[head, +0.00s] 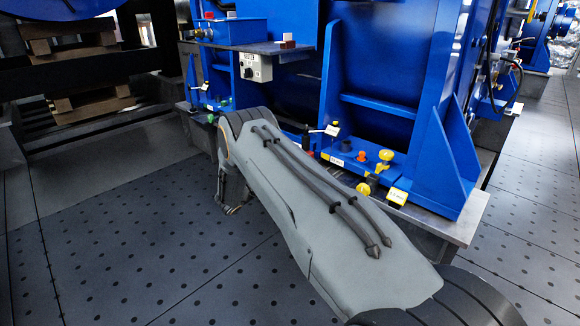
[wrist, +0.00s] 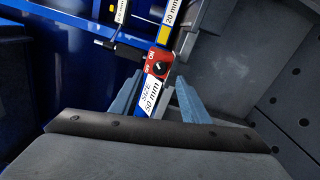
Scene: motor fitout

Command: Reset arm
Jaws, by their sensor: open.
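My gripper (wrist: 158,82) shows in the wrist view as two blue-grey fingers, spread apart. Between them in the picture is a red block with a black ON/OFF knob (wrist: 159,66), above a white and blue label reading "SIZE 50 mm" (wrist: 150,98). I cannot tell whether the fingers touch either one. In the head view my grey arm reaches from the lower right up to the front of the blue machine, then bends down at its far end. The fingers cannot be made out there.
The blue machine frame (head: 385,60) stands close behind my arm. The dotted floor (head: 110,250) at left is clear.

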